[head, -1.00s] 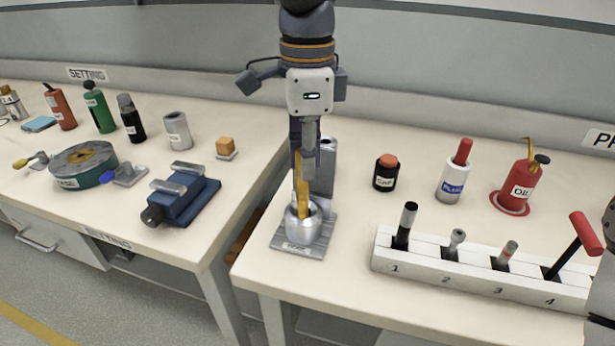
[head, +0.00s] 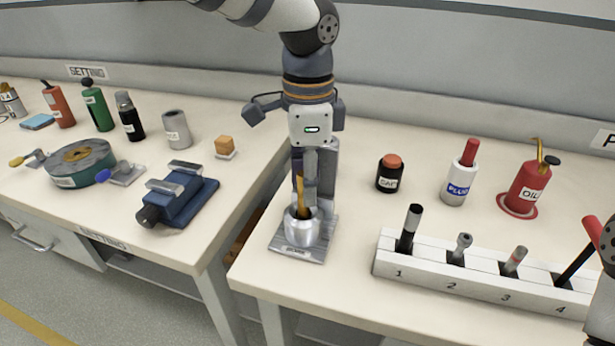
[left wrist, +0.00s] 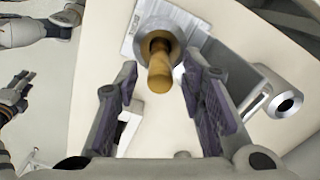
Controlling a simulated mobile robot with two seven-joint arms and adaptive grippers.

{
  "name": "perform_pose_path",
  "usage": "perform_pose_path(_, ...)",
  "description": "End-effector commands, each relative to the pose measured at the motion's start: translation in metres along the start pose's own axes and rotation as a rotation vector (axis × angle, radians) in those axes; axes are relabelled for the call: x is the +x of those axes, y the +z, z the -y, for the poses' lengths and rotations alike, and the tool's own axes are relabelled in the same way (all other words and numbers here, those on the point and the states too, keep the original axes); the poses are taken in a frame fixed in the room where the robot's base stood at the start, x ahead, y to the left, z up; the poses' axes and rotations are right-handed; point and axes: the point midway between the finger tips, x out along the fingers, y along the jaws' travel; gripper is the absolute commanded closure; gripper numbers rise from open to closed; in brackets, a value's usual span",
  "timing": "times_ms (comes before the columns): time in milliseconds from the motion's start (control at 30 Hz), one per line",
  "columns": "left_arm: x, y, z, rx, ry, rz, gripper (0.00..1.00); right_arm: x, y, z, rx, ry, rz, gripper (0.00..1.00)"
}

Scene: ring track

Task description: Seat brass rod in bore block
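The brass rod (head: 301,190) stands with its lower end inside the bore of the silver bore block (head: 301,226), its upper part sticking out. In the left wrist view the rod (left wrist: 159,75) rises from the bore block's ring (left wrist: 173,31) toward the camera; how deep it sits is hidden. My left gripper (head: 307,190) points down over the block. In the left wrist view its fingers (left wrist: 160,95) are spread either side of the rod, with gaps showing on both sides.
A white rack (head: 470,277) of tools stands to the right, with a black jar (head: 390,178), white bottle (head: 458,185) and red oil can (head: 527,188) behind. A blue vise (head: 180,203) is on the left bench.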

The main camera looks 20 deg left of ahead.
Motion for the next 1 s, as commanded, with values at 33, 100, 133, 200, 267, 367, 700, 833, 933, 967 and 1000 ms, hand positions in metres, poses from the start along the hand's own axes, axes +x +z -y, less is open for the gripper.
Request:
perform_pose_path(33,0.0,0.0,0.0,0.0,0.0,0.0,0.64,0.0,0.0,0.0,0.0,0.0,0.0,0.62)
perform_pose_path(100,-0.001,0.0,0.0,0.0,0.0,0.0,0.64,0.0,0.0,0.0,0.0,0.0,0.001,0.62)
perform_pose_path(133,-0.002,0.0,0.0,0.0,0.0,-0.001,0.64,0.001,0.001,0.0,0.0,0.0,0.002,0.62)
perform_pose_path(200,-0.011,-0.001,0.001,0.0,-0.002,-0.002,0.64,0.001,0.0,0.0,0.0,0.0,0.002,0.62)
perform_pose_path(267,-0.026,-0.001,0.001,0.0,-0.006,-0.003,0.64,0.0,0.0,0.0,0.0,0.0,0.001,0.62)
perform_pose_path(367,-0.054,-0.001,0.002,-0.001,-0.006,-0.002,0.64,0.0,0.0,0.0,0.0,0.0,0.0,0.62)
perform_pose_path(700,-0.12,-0.001,0.001,0.0,0.001,0.0,0.64,0.002,0.002,0.0,0.0,0.0,0.007,0.62)
perform_pose_path(833,-0.124,0.0,0.0,0.001,0.003,0.001,0.64,0.002,0.002,0.0,0.0,0.0,0.007,0.62)
perform_pose_path(933,-0.124,0.0,0.0,0.001,0.003,0.001,0.64,0.002,0.002,0.0,0.0,0.0,0.006,0.62)
perform_pose_path(967,-0.124,0.0,0.0,0.001,0.002,0.001,0.64,0.002,0.002,0.0,0.0,0.0,0.006,0.62)
perform_pose_path(1000,-0.124,0.0,0.0,0.0,0.002,0.001,0.64,0.002,0.001,0.0,0.0,0.0,0.006,0.62)
